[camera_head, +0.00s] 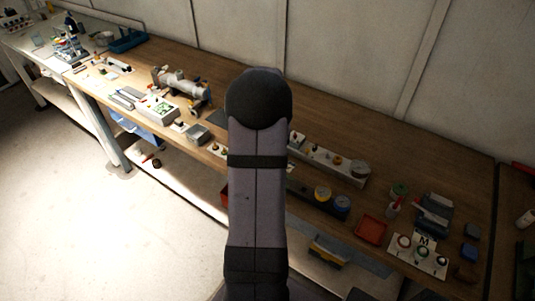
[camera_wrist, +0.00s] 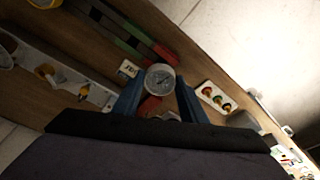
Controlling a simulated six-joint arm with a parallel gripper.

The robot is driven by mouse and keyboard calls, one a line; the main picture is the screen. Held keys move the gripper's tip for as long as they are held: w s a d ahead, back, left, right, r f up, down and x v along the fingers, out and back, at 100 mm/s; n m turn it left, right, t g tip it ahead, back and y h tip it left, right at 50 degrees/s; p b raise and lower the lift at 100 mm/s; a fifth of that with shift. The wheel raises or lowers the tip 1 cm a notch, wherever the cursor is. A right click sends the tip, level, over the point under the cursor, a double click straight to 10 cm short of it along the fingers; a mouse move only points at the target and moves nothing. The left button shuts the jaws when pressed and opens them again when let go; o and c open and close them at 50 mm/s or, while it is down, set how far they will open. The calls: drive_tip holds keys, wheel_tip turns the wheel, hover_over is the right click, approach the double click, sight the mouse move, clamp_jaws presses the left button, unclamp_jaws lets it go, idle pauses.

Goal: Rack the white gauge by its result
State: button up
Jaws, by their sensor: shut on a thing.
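In the wrist view, a round white-faced gauge (camera_wrist: 160,79) shows between the two blue fingers of my gripper (camera_wrist: 160,100). My gripper is shut on it, with the dial facing the camera. The dial has a dark needle, but its reading is too small to tell. A dark strip with green and red sections (camera_wrist: 128,38) lies just beyond the gauge; it may be the rack, but I cannot tell. A red patch (camera_wrist: 149,105) shows below the gauge between the fingers. In the head view my arm hides my gripper and the held gauge.
In the wrist view, a white block with three coloured knobs (camera_wrist: 217,98) stands right, and a pale fixture strip (camera_wrist: 60,75) left. In the head view, a red tray (camera_head: 371,230) and a white board marked M (camera_head: 424,240) lie right. Bare wood lies along the wall.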

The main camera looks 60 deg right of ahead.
drive_tip(key=shift+a+b+x, duration=0.15)
drive_tip(key=shift+b+x, duration=0.35)
drive_tip(key=shift+x, duration=0.25)
drive_tip(key=shift+a+b+x, duration=0.1)
drive_tip(key=shift+b+x, duration=0.35)
drive_tip(key=shift+x, duration=0.3)
drive_tip(key=o, duration=1.1)
drive_tip(key=shift+s+f, duration=0.1)
drive_tip(key=shift+s, duration=0.05)
drive_tip(key=shift+c, duration=0.2)
drive_tip(key=shift+b+v, duration=1.15)
drive_tip(key=shift+v, duration=2.55)
